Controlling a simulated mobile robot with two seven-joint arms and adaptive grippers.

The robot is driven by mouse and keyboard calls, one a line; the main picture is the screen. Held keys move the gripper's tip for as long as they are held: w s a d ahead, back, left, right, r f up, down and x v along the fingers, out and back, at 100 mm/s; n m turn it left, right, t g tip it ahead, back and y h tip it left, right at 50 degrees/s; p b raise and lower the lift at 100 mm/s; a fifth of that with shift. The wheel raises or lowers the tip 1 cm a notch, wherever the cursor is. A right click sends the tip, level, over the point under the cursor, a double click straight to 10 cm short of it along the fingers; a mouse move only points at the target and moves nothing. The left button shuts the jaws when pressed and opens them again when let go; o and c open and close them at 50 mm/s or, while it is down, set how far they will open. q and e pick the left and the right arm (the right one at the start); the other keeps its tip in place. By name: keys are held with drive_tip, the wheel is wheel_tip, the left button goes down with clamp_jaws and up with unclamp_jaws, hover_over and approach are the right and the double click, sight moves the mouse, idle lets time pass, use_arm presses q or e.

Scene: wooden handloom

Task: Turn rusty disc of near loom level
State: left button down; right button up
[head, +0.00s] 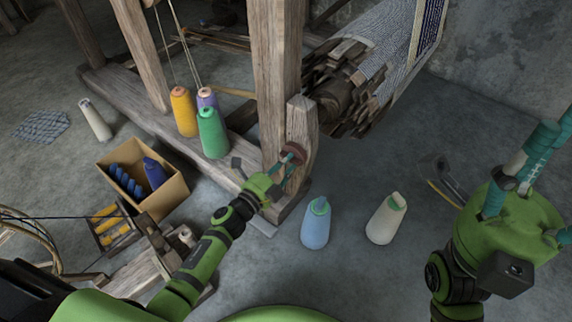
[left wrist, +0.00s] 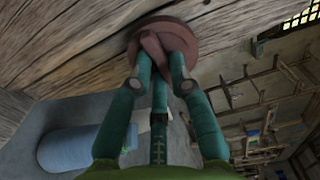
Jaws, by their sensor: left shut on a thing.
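The rusty disc (head: 293,153) is a reddish-brown round piece on the side of the near loom's short wooden post (head: 303,125). In the left wrist view the disc (left wrist: 184,32) fills the top middle, with a raised bar across its face. My left gripper (head: 283,167) is at the disc, and in the left wrist view its teal fingers (left wrist: 160,70) close around the raised bar. Part of the bar is hidden by the fingers. My right gripper (head: 530,165) is at the right, away from the loom, with its teal fingers apart and nothing seen between them.
A light blue cone (head: 315,226) and a cream cone (head: 386,219) stand on the floor right of my left gripper. Green (head: 212,135) and yellow (head: 184,112) cones stand by the loom beam. A cardboard box (head: 168,196) sits at left.

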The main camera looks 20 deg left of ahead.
use_arm(q)
drive_tip(key=shift+m, duration=0.3)
drive_tip(key=c, duration=1.1)
unclamp_jaws()
drive_tip(key=shift+c, duration=0.2)
drive_tip(key=v, duration=1.2)
drive_tip(key=shift+r, duration=0.1)
